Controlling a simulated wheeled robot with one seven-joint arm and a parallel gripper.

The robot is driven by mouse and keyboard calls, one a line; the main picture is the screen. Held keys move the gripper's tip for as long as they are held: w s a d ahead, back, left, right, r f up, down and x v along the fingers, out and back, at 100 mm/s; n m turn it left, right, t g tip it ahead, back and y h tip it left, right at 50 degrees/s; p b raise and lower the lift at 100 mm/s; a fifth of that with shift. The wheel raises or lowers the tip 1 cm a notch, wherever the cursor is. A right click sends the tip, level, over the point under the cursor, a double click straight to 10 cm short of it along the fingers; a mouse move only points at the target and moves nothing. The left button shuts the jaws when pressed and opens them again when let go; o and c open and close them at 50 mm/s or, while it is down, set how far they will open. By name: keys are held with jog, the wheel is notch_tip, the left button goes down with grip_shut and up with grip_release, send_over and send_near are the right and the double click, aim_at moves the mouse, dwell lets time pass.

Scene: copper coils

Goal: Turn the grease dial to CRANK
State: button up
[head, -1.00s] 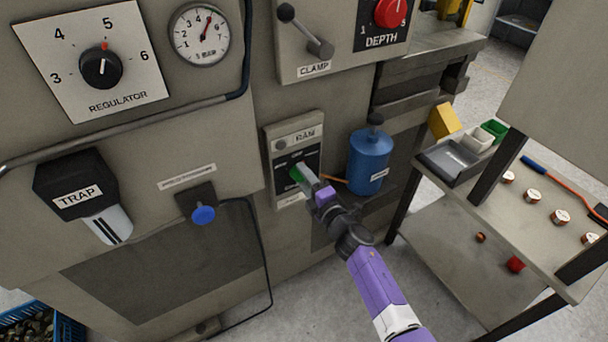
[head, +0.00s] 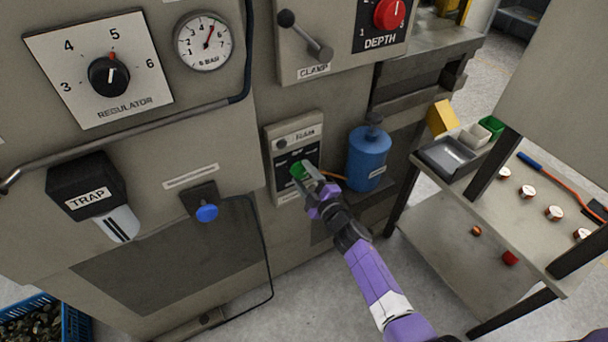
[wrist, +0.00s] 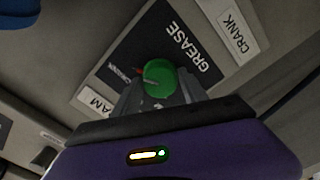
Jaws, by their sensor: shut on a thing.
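The grease dial is a round green knob (head: 298,171) on a dark plate marked GREASE, on a narrow grey panel (head: 284,133) of the machine. In the wrist view the green dial (wrist: 159,76) sits between my fingers. The CRANK label (wrist: 237,26) is at the upper right there, and a label ending in AM (wrist: 97,101) is at the lower left. My gripper (head: 308,177) is shut on the dial, and its fingers also show in the wrist view (wrist: 157,92). A small red mark lies left of the dial. The dial's exact setting is hard to tell.
A blue canister (head: 368,158) stands just right of the panel. A blue knob (head: 207,212) and a hanging cable are to the left. A shelf cart (head: 440,232) with a grey tray (head: 447,154) and copper coils is at the right. Open floor lies below.

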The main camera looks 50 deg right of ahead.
dwell(0.3)
jog(key=o, duration=1.4)
jog(key=shift+c, duration=0.2)
jog(key=v, duration=0.7)
jog(key=shift+s, duration=0.4)
jog(key=shift+a, duration=0.1)
